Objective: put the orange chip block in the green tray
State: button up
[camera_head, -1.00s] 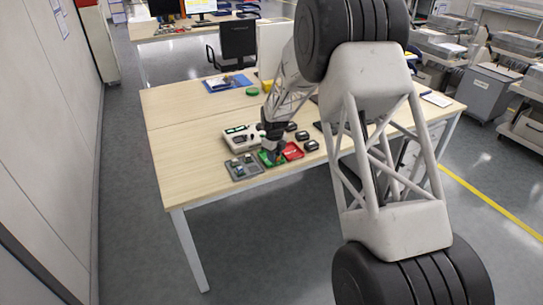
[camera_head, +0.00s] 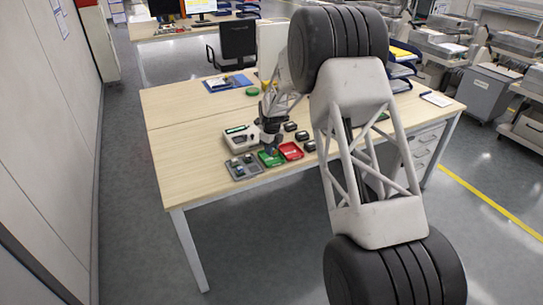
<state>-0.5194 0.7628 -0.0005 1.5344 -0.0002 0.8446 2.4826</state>
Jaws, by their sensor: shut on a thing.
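My gripper (camera_head: 272,150) points down at the front of the near desk, above the back part of the green tray (camera_head: 272,162). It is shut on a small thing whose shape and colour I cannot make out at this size. I cannot pick out the orange chip block anywhere in view; the fingers or the arm may hide it. The front of the green tray shows clear of the fingers. Whether the held thing touches the tray cannot be told.
A red tray (camera_head: 291,151) adjoins the green tray on the right, a grey tray (camera_head: 243,171) with small parts on the left. A white device (camera_head: 238,138) stands behind. Several dark small bins (camera_head: 302,136) lie to the right. The desk's left part (camera_head: 185,150) is bare.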

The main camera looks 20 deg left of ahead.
jog(key=shift+f, duration=1.75)
jog(key=shift+f, duration=0.1)
jog(key=o, duration=0.6)
notch_tip(320, 180, up, 12)
jog(key=shift+r, duration=0.1)
dwell(0.4)
